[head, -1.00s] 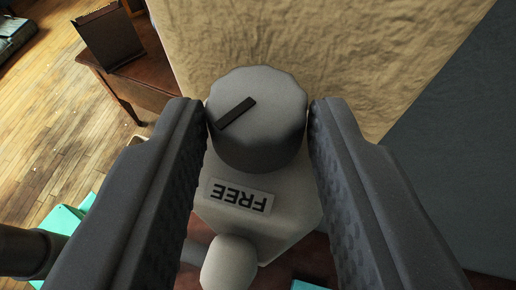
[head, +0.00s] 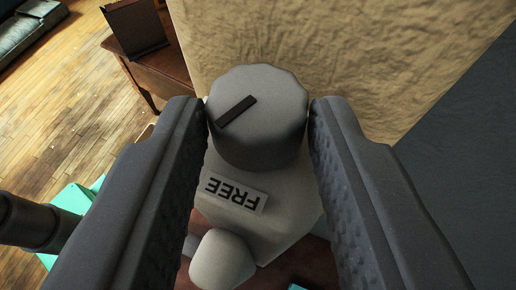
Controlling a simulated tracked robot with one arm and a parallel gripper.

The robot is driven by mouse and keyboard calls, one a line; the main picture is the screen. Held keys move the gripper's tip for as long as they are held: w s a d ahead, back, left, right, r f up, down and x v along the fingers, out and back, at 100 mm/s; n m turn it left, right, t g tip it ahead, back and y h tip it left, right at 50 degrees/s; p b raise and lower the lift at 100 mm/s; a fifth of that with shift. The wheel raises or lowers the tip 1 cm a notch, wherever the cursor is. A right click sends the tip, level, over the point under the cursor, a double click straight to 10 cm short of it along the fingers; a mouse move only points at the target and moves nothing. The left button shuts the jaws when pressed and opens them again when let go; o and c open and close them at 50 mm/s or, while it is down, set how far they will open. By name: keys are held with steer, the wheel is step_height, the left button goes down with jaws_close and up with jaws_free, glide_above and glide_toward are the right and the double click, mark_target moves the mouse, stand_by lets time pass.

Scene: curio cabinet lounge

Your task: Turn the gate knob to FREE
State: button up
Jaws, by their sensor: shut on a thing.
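The gate knob (head: 272,118) is a grey, ridged cylinder in the middle of the head view. A black pointer bar (head: 236,110) on its top runs from near the centre to the lower-left rim. A white label reading FREE (head: 235,194) appears upside down and tilted on the pale housing (head: 290,205) below the knob. The bar points left of the label, not straight at it. My gripper (head: 258,108) is shut on the knob, one dark finger on each side.
A pale rounded part (head: 222,260) sticks out below the housing. A tan textured panel (head: 330,50) stands behind the knob, with a dark grey surface (head: 465,150) at right. A wooden table (head: 160,68) and wood floor (head: 60,110) lie at left. Teal pieces (head: 72,200) show at lower left.

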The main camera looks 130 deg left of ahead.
stand_by(0.4)
steer(key=o, duration=0.7)
steer(key=shift+r, duration=0.1)
